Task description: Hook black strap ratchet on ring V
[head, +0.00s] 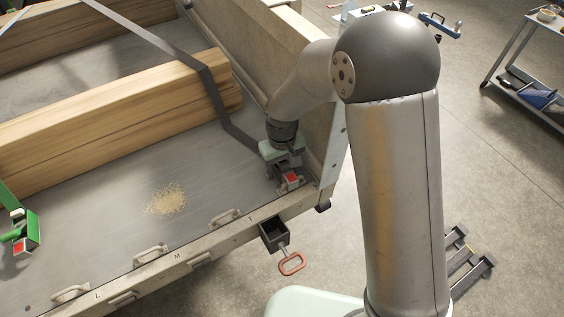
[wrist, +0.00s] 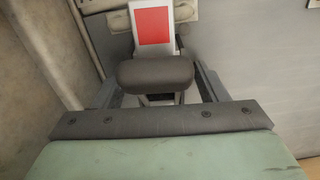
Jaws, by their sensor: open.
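The black strap (head: 212,98) runs over the wooden beam and down to its ratchet (head: 291,180), which lies at the near right corner of the trailer bed. The ratchet's red patch (wrist: 153,25) and dark rounded handle (wrist: 156,73) show in the wrist view. My gripper (head: 284,168) is directly over the ratchet. In the wrist view its open fingers (wrist: 158,88) stand on both sides of the handle, apparently not closed on it. Letters L, M and T mark the rail; I cannot read a V. Ring V and the ratchet's hook cannot be made out.
Wooden beams (head: 110,115) lie across the bed. A side wall (head: 250,60) rises close to my gripper. Handle-like rings (head: 225,217) line the near rail. A green ratchet (head: 22,237) lies at left. A black box (head: 272,234) with a red handle (head: 291,263) hangs outside the rail.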

